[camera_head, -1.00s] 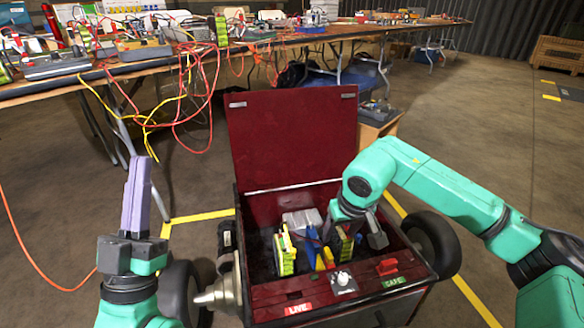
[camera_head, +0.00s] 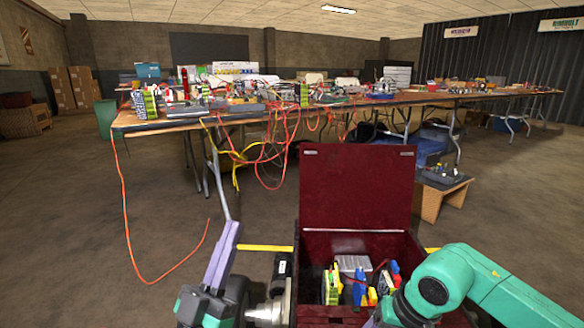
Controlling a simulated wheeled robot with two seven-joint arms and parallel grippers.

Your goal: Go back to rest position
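My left gripper (camera_head: 222,255), with pale purple fingers, points up at the lower left, left of the open red box (camera_head: 357,190). Its fingers lie together with nothing between them. My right arm comes in from the lower right, its green joint in front of the box's right side. The box's lid stands upright. Inside are a yellow-green block (camera_head: 331,285), a grey block (camera_head: 353,264) and blue and yellow pieces (camera_head: 361,289).
A long table (camera_head: 200,120) with devices and red and yellow cables runs across the back. An orange cable (camera_head: 127,220) hangs to the floor at left. A small wooden stand (camera_head: 431,205) is right of the box. Open floor (camera_head: 80,235) lies at left.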

